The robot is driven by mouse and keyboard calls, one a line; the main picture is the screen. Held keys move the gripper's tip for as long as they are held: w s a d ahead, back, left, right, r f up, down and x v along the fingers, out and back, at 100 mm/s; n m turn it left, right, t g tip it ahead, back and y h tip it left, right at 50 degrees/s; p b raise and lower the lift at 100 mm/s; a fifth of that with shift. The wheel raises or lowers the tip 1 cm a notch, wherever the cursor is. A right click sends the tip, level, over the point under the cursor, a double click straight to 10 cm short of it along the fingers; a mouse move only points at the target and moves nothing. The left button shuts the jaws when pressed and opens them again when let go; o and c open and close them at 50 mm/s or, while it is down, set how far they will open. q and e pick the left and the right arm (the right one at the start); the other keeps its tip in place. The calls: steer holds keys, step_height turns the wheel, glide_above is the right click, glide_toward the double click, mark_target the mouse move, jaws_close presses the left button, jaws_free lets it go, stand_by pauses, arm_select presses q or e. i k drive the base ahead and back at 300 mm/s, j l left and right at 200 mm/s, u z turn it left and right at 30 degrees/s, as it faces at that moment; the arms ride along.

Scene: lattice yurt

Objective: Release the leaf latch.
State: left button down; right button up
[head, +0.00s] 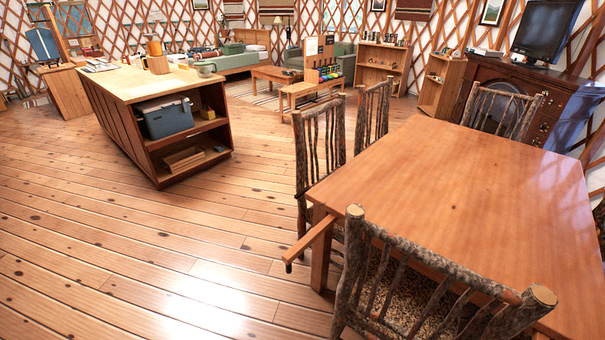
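A wooden dining table (450,190) with a bare, reddish-brown top fills the right side of the head view. A short, light wooden bar (309,243) sticks out to the left from under the table's near left corner, close to a table leg (320,262). I cannot tell whether this bar is the leaf latch or part of a support. No other latch can be made out; the table's underside is hidden. Neither of my grippers is in view.
Log-frame chairs stand around the table, one at the near side (430,285) and one at its left (320,150). A kitchen island (130,85) with open shelves stands back left. The plank floor (150,250) between is clear.

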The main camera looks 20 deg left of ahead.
mark_target(301, 193)
steer(key=i+j+z, duration=0.4)
steer(key=j, duration=0.9)
steer(key=i+j+z, duration=0.1)
steer(key=j+z, duration=0.25)
steer(key=j, duration=1)
steer(key=j+z, duration=0.4)
steer(key=j, duration=0.95)
